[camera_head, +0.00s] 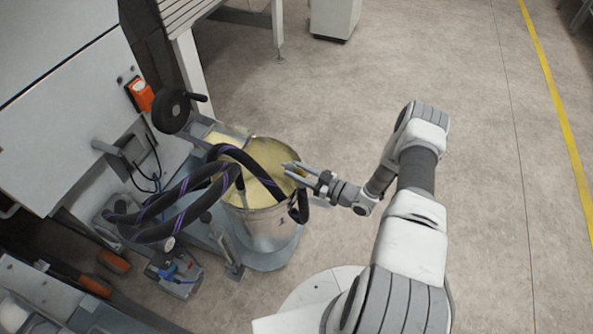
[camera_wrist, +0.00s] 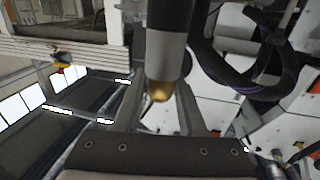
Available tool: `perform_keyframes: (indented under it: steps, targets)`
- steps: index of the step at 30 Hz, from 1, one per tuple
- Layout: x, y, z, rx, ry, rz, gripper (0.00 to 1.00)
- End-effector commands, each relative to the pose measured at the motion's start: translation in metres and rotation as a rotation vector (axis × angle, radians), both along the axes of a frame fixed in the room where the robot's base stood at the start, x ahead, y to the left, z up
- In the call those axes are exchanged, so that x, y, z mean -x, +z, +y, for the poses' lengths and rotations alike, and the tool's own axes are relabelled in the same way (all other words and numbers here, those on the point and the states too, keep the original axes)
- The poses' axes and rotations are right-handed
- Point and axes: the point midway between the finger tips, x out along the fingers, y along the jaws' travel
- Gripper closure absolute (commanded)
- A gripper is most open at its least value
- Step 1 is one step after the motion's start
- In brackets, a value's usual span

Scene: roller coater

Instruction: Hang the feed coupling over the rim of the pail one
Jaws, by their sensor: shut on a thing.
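The pail (camera_head: 268,228) is a metal bucket with pale yellow contents, standing beside the machine in the head view. My gripper (camera_head: 294,172) reaches in from the right, its fingertips over the pail's right side near the rim. In the wrist view my gripper (camera_wrist: 160,112) is shut on the feed coupling (camera_wrist: 165,55), a grey cylinder with a brass tip (camera_wrist: 160,91). In the head view I cannot clearly make out the coupling at the fingers. A black hose (camera_head: 222,150) with purple stripes loops across the pail; it also shows in the wrist view (camera_wrist: 240,82).
The machine (camera_head: 60,100) with a black handwheel (camera_head: 171,110) stands left of the pail. A small pump-like unit (camera_head: 175,272) sits low in front of the machine. The floor (camera_head: 490,180) to the right is open, with a yellow line (camera_head: 560,110).

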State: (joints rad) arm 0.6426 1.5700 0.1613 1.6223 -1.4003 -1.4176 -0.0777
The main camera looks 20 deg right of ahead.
Motion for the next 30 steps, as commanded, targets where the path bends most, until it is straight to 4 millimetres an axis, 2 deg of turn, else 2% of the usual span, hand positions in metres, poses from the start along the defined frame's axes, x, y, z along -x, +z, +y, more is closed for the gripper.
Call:
perform_keyframes:
  steps: [1, 21, 30]
  targets:
    - [0.000, -0.009, 0.000, 0.000, 0.000, -0.001, 1.00]
    - [0.000, -0.074, 0.000, -0.001, 0.000, -0.002, 1.00]
    - [-0.001, -0.085, 0.000, -0.001, 0.000, -0.002, 1.00]
